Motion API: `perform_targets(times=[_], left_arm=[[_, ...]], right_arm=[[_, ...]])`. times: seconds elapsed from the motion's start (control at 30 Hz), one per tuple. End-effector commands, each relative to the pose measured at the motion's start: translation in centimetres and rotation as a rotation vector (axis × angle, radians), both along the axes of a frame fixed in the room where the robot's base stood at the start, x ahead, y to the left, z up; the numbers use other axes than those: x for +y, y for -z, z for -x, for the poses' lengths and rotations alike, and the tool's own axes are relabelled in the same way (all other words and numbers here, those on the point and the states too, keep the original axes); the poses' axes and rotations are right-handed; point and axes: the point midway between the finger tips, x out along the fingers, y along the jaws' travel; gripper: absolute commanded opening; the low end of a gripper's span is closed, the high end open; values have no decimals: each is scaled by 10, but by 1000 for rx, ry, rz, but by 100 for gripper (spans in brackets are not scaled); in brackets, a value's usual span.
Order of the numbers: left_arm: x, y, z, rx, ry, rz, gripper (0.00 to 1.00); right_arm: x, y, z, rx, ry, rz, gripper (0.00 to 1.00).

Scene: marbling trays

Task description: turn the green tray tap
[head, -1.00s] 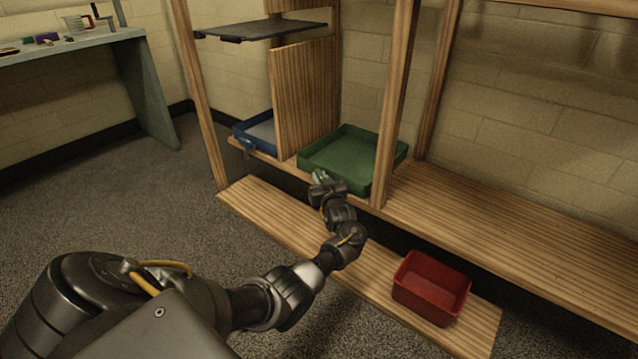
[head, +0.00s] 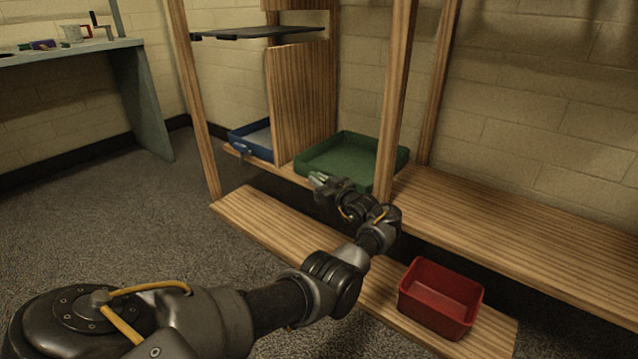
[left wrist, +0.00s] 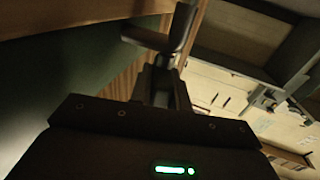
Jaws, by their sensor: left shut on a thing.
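The green tray (head: 345,153) sits on the wooden shelf, right of the upright divider. Its green wall also fills the left of the left wrist view (left wrist: 60,85). My left gripper (head: 319,182) is at the tray's front, shut on the green tray tap, of which only a small pale green bit shows between the fingers. In the left wrist view my gripper (left wrist: 165,60) points up the picture beside the tray and the wood edge; the grip itself is dark and hard to make out. My right gripper is not in view.
A blue tray (head: 235,138) with its own tap stands left of the wooden divider (head: 300,100). A wooden post (head: 394,110) rises close to the right of my wrist. A red bin (head: 440,297) stands on the lower plank. A dark flat panel (head: 258,33) is above.

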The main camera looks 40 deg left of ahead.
Motion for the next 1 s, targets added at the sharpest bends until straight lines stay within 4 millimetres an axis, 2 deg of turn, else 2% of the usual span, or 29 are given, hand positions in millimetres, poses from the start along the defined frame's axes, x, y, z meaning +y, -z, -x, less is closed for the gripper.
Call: perform_targets(times=[0.17,0.2,0.33,0.67,0.77,1.0], left_arm=[[2,-2,0,-3,0,-2,0],[2,-2,0,-3,0,-2,23],[1,-2,-1,-2,1,-1,40],[-4,-2,-1,-2,4,0,40],[-14,-4,2,-1,5,1,40],[-60,-5,13,-1,6,2,40]], right_arm=[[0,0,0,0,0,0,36],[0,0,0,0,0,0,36],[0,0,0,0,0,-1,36],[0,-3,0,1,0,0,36],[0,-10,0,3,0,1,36],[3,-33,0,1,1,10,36]])
